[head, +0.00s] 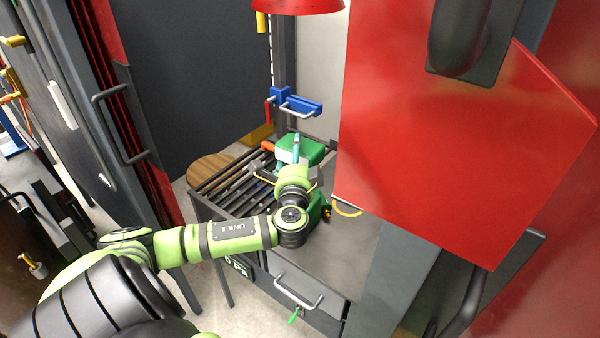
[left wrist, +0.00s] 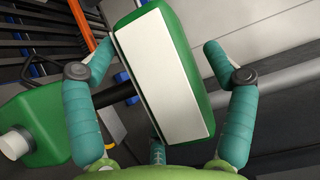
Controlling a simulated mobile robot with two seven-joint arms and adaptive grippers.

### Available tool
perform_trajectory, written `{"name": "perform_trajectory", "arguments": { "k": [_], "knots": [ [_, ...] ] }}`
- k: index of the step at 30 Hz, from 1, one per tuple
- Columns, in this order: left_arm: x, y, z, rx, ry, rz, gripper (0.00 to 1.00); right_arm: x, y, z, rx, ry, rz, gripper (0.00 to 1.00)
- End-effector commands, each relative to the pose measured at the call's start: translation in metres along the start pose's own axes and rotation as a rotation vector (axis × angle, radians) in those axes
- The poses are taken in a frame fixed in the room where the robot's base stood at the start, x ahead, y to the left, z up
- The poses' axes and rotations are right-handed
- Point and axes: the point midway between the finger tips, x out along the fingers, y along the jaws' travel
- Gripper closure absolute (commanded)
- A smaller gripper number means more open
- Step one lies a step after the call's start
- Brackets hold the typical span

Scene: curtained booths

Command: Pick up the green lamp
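The green lamp (left wrist: 165,80), a green block with a large white face, fills the middle of the left wrist view. In the head view, the lamp (head: 313,150) is at the far end of the slatted bench top. My left gripper (head: 291,160) is right at it, hiding part of it. In the left wrist view, its teal fingers are spread on both sides of the lamp. A gap shows at the right finger; the left finger is close to the lamp's edge, and I cannot tell if it touches. My right gripper is not in view.
A green container with a white cap (left wrist: 35,130) lies left of the fingers. The bench (head: 225,180) carries dark slats and a blue clamp (head: 293,102) behind. A large red panel (head: 450,140) blocks the right side. A drawer handle (head: 298,292) sticks out at the bench front.

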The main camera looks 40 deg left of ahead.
Motion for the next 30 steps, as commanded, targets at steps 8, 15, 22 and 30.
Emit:
{"name": "perform_trajectory", "arguments": {
  "k": [8, 15, 22, 30],
  "knots": [
    [0.000, -0.002, 0.000, -0.001, 0.000, -0.003, 0.97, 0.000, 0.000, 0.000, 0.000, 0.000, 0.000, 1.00],
    [0.000, -0.003, 0.000, -0.001, 0.000, -0.003, 0.97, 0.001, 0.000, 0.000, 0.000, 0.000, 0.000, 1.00],
    [0.000, -0.016, 0.000, -0.002, 0.000, -0.004, 0.97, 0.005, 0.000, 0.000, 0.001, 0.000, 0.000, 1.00],
    [0.000, -0.040, 0.000, -0.003, 0.000, -0.005, 0.97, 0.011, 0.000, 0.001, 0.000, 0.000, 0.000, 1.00]
  ]
}}
